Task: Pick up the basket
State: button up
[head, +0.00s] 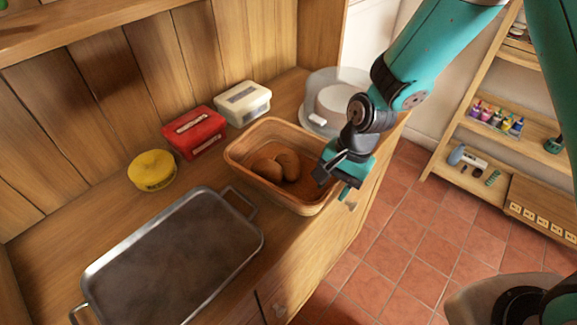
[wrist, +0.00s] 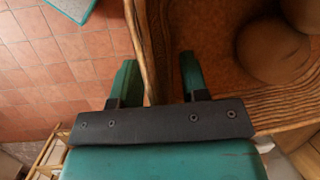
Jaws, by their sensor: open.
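The basket (head: 237,160) is a tan, rounded rectangular one on the wooden counter, with a brown bread-like item (head: 272,163) inside. My gripper (head: 338,180) is at the basket's right rim in the head view. In the wrist view my gripper (wrist: 158,78) is open, and the basket's rim (wrist: 141,45) runs between its two fingers. One finger is over the outside, above the floor, and the other is over the inside. The fingers look apart from the rim on both sides. My gripper hides part of the basket's right edge in the head view.
A metal tray (head: 190,188) with handles lies just left of the basket. A yellow round container (head: 152,171), a red box (head: 194,132) and a white tub (head: 242,103) stand behind. A clear-lidded container (head: 322,100) is behind my gripper. The tiled floor (head: 400,255) at right is clear.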

grip_shut()
jog(key=shift+r, duration=0.1)
dwell(0.3)
